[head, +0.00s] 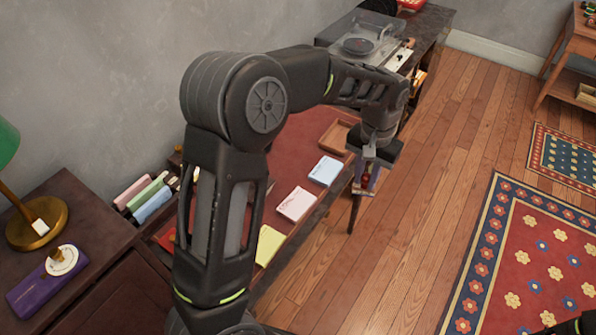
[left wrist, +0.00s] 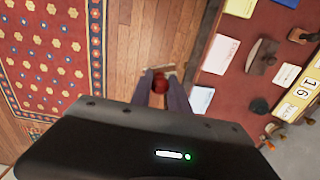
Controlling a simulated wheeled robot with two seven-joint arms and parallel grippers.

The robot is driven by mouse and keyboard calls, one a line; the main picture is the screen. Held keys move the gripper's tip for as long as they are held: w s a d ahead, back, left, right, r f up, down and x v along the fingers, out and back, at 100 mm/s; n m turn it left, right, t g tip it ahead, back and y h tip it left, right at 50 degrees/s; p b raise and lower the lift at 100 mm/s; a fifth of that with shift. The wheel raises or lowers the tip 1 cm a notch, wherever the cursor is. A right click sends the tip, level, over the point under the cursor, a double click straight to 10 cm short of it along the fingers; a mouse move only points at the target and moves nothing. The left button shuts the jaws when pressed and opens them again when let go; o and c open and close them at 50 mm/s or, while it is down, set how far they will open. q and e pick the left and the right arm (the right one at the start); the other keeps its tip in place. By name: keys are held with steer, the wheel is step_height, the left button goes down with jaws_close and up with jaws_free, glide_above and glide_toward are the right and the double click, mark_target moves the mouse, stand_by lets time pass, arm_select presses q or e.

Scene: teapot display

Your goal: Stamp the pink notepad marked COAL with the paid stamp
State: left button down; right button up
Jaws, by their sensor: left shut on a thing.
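My left gripper (head: 368,172) points down beyond the right edge of the desk, over the floor. It is shut on a stamp with a round red knob (left wrist: 160,85) and a pale base; no PAID lettering is readable. The pink notepad (head: 296,204) lies on the desk's red top, lower left of the gripper in the head view. It also shows in the left wrist view (left wrist: 219,54), right of the fingers and apart from the stamp. Its printing is too small to read.
A blue notepad (head: 325,170) and a yellow notepad (head: 268,244) flank the pink one on the desk (left wrist: 228,92). A wooden tray (head: 336,137) lies beyond. The left wrist view shows a wooden blotter (left wrist: 262,57) and a number block (left wrist: 300,92). My left arm hides part of the desk.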

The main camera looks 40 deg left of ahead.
arm_select(q)
steer(key=shift+w+a+f, duration=0.2)
steer(key=shift+a+f, duration=0.05)
steer(key=s+a+f+m+p, duration=0.1)
steer(key=s+a+f+m, duration=0.1)
steer(key=a+m, duration=0.4)
steer(key=s+a+f+m+p, duration=0.1)
steer(key=s+a+f+m, duration=0.1)
steer(key=a+f+m, duration=0.2)
steer(key=a+m, duration=0.3)
steer(key=a, duration=0.3)
steer(key=shift+a+f, duration=0.35)
steer(key=shift+f+b, duration=1.9)
steer(key=shift+f, duration=1.15)
steer(key=shift+s+f+b, duration=0.1)
steer(key=shift+f+b, duration=0.3)
steer(key=shift+f, duration=0.15)
steer(key=shift+r, duration=0.1)
